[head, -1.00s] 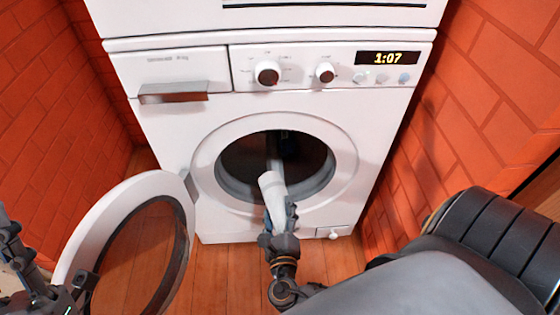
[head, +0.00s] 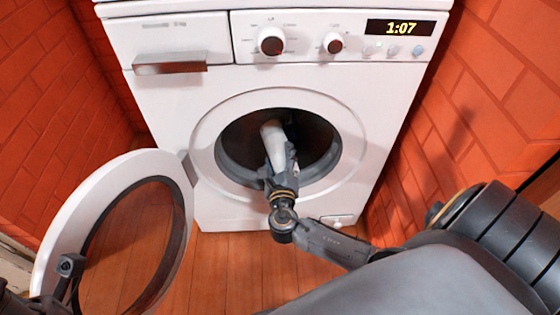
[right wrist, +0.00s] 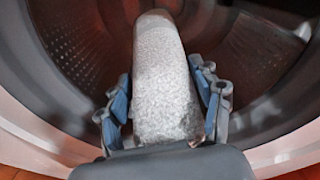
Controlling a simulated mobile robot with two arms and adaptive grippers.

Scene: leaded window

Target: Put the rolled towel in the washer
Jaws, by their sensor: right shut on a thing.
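The white rolled towel (head: 272,133) points into the round opening of the white washer (head: 160,105). In the right wrist view the towel (right wrist: 163,75) lies lengthwise between the two fingers, with its far end inside the drum (right wrist: 240,45). My right gripper (head: 280,165) is shut on the towel at the opening, in front of the drum's lower rim. The washer's round door (head: 72,215) stands open to the left. Part of my left arm shows at the lower left by the door; its fingertips cannot be made out, and I cannot tell whether that gripper is open.
Orange brick walls stand close on the left (head: 50,90) and right (head: 480,95) of the washer. The wooden floor (head: 225,270) is clear between the open door and my right arm. A small drain flap is low on the washer's front.

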